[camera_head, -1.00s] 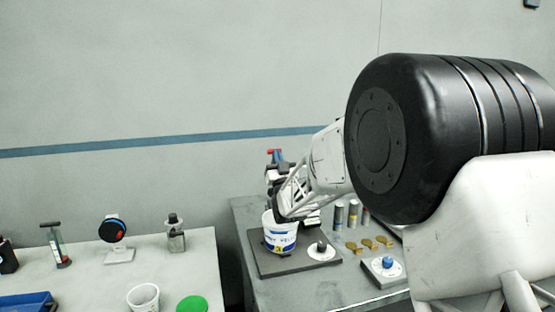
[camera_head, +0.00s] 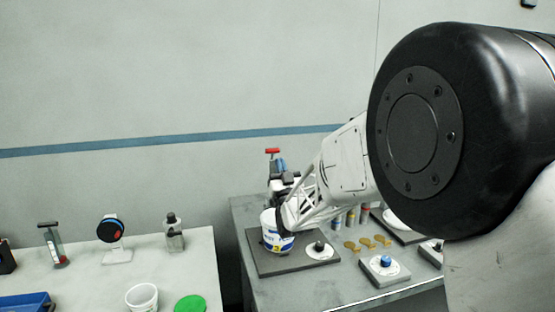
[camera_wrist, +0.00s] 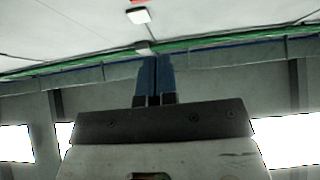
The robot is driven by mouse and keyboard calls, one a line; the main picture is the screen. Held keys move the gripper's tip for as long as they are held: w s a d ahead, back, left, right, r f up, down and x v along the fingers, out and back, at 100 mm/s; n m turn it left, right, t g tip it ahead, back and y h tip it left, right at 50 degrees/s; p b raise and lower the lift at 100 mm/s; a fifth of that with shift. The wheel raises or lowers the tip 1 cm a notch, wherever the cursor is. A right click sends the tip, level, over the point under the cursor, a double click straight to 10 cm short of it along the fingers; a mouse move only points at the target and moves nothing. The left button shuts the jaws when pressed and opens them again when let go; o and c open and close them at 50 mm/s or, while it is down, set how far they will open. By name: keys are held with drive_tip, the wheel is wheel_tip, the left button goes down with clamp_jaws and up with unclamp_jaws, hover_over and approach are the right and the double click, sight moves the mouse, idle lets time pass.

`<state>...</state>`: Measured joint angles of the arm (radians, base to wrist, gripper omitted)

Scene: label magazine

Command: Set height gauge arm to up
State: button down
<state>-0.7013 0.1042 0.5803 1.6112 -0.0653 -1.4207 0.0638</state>
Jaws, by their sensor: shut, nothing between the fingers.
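A post with a red bar (camera_head: 272,151) across its top stands at the back of the right bench, partly hidden by my gripper; I cannot tell for sure whether it is the height gauge arm. The red bar looks roughly level. My gripper (camera_head: 281,160) is just right of and slightly below the red bar, its blue fingers pointing up. In the wrist view, the blue fingers (camera_wrist: 154,60) are shut together with nothing between them, against the ceiling. I cannot tell whether they touch the post.
A white labelled tub (camera_head: 273,232) stands on a dark plate (camera_head: 284,264) in front of my gripper. A black-knobbed dial (camera_head: 319,250), a blue-knobbed dial (camera_head: 386,262), brass pieces (camera_head: 366,243) and small cylinders are to the right. The left bench holds a cup (camera_head: 142,298) and green disc (camera_head: 190,304).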

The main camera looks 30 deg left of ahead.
drive_tip(key=r+v, duration=0.1)
drive_tip(key=v, duration=1.6)
drive_tip(key=shift+s+d, duration=0.4)
drive_tip(key=shift+w+d, duration=0.1)
drive_tip(key=w+d+r+m+g+h, duration=0.1)
drive_tip(key=w+d+r+m+h, duration=0.1)
drive_tip(key=d+h, duration=0.35)
drive_tip(key=w+d+r+m+g+h, duration=0.1)
drive_tip(key=w+d+r+h, duration=0.15)
drive_tip(key=d, duration=0.65)
drive_tip(key=s+d+m+g+h, duration=0.1)
drive_tip(key=s+d+g+h, duration=0.15)
drive_tip(key=d, duration=0.55)
drive_tip(key=s+d+m+g+h, duration=0.1)
drive_tip(key=d+h, duration=0.2)
drive_tip(key=d, duration=0.4)
drive_tip(key=s+d+f+m+g+h, duration=0.1)
drive_tip(key=s+d+g, duration=0.2)
drive_tip(key=s+d, duration=0.4)
drive_tip(key=s+d+f+m+g+h, duration=0.1)
drive_tip(key=s+d+g, duration=0.3)
drive_tip(key=s, duration=1)
drive_tip(key=s+d+f+m+g+h, duration=0.1)
drive_tip(key=s+d+m+g+h, duration=0.1)
drive_tip(key=s+d, duration=0.8)
drive_tip(key=shift+s+f+g+h, duration=0.15)
drive_tip(key=shift+s+g+h, duration=0.05)
drive_tip(key=shift+g+h, duration=0.4)
